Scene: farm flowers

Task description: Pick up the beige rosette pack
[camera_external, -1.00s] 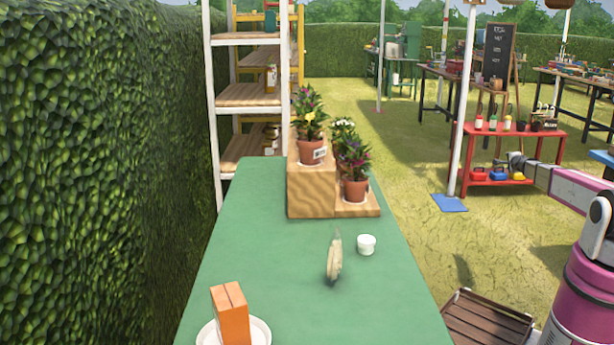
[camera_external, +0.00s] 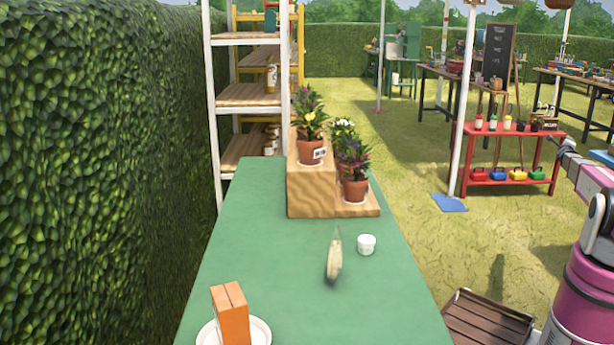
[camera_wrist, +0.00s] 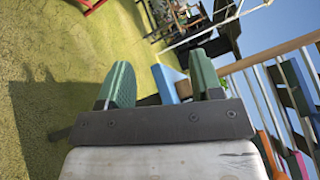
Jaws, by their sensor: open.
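A thin beige item (camera_external: 335,262), probably the beige rosette pack, stands upright on the green table (camera_external: 250,250) in the external view. It has a pale, pointed top, and its front detail is too small to read. My gripper (camera_wrist: 162,82) shows in the wrist view with two green fingers apart and nothing held between them. It is away from the table, over the grass side. The beige item is not seen in the wrist view. In the external view my arm is at the right edge and my fingers cannot be made out.
A small white cup (camera_external: 367,244) stands just right of the beige item. An orange box (camera_external: 231,314) sits on a white plate (camera_external: 262,331) at the front left. Potted plants stand on a wooden step (camera_external: 312,192) behind. A hedge borders the left side.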

